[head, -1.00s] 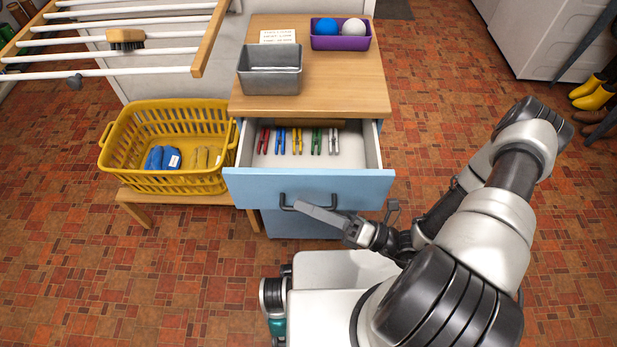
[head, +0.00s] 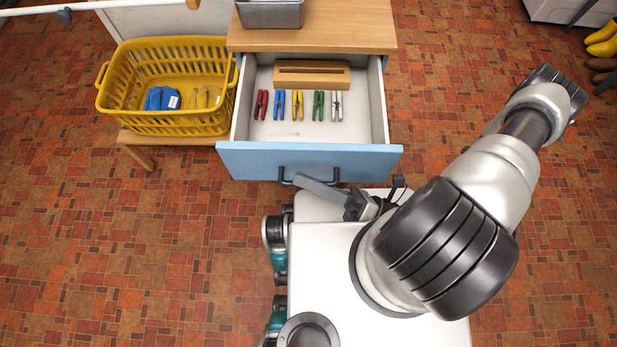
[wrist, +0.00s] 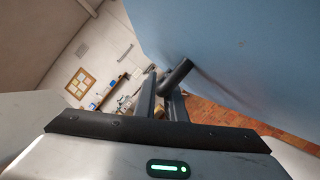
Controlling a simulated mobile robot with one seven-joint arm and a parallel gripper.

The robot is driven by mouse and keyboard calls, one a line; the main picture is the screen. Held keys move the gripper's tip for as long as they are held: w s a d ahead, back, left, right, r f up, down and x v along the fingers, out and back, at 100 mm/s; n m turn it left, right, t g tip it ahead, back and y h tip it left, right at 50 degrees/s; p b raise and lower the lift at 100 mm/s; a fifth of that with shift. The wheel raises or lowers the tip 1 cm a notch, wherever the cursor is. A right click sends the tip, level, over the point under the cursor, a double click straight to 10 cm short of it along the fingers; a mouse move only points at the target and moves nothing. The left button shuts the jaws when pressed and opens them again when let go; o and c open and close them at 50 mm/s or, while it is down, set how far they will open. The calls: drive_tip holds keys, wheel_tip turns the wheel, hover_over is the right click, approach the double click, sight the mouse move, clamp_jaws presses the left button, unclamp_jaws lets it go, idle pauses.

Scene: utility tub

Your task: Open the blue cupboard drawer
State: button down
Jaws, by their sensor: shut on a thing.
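The blue cupboard drawer (head: 310,163) stands well out from the cupboard in the head view, with its inside open to view. Its dark bar handle (head: 287,172) is on the front; it also shows in the wrist view (wrist: 177,76). My gripper (head: 318,184) is at the drawer front, shut on the handle. In the wrist view the fingers (wrist: 160,103) reach up to the handle, beside the blue front (wrist: 225,45). Part of the handle is hidden behind my gripper.
In the drawer lie several coloured clothes pegs (head: 298,105) and a wooden block (head: 312,74). A yellow basket (head: 120,72) stands on a low wooden bench to the left. A metal tin (head: 270,13) is on the cupboard top (head: 350,30).

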drive_tip(key=c, duration=2.1)
unclamp_jaws()
drive_tip(key=v, duration=1.7)
drive_tip(key=shift+d, duration=0.25)
drive_tip(key=shift+s, duration=0.1)
